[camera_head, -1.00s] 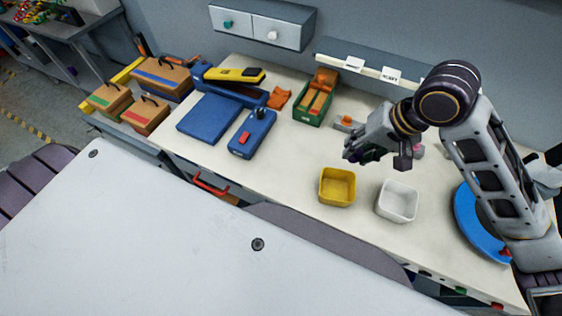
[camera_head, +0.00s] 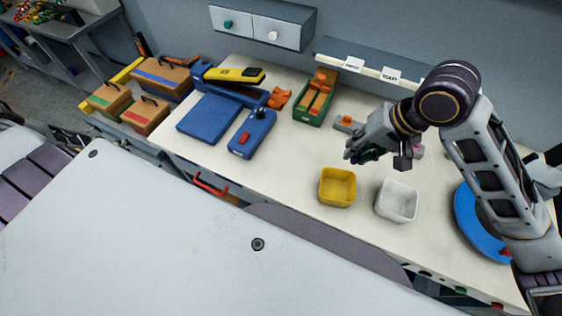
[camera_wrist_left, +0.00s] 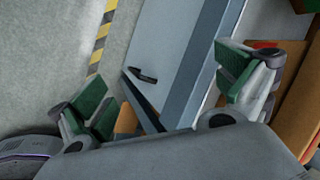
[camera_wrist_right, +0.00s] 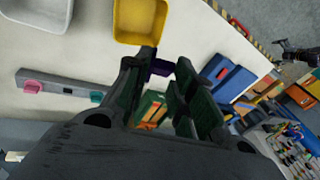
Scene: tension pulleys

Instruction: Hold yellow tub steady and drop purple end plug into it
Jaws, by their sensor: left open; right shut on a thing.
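The yellow tub (camera_head: 337,199) stands upright and looks empty on the cream bench top, left of a white tub. It also shows at the top of the right wrist view (camera_wrist_right: 139,22). My right gripper (camera_head: 353,155) is above the bench, behind and a little right of the yellow tub. It is shut on the purple end plug (camera_wrist_right: 160,68), which shows between its fingertips in the right wrist view, mostly hidden by the fingers. My left gripper (camera_wrist_left: 160,82) is open and empty, with its green-padded fingers wide apart, away from the yellow tub.
The white tub (camera_head: 397,202) stands close right of the yellow tub. A blue round plate (camera_head: 470,225) lies further right. Blue fixtures (camera_head: 209,119) and a green bin (camera_head: 313,108) stand left and behind. The bench left of the yellow tub is clear.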

